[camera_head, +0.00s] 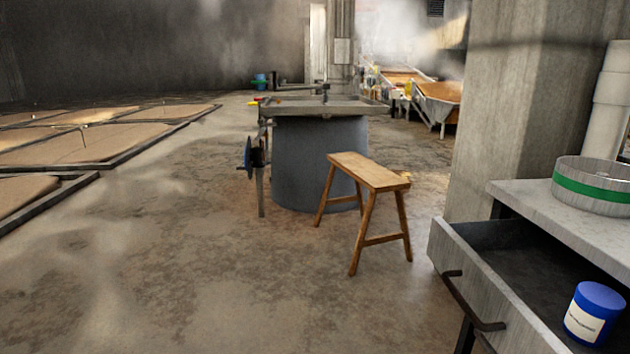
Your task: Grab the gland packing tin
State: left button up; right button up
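A small blue tin with a white label (590,314) stands upright in the open drawer (492,292) at the lower right. The label's print is too small to read surely, so I cannot tell whether it is the gland packing tin. Neither of my grippers is in view.
The drawer belongs to a grey-topped cabinet (520,195) carrying a round metal vessel with a green band (594,198). A wooden stool (366,172) stands on the floor before a large grey tub with a metal top (318,165). A concrete pillar (522,100) rises behind the cabinet. Floor at left-centre is clear.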

aim_at(595, 310)
jog(key=z, duration=1.45)
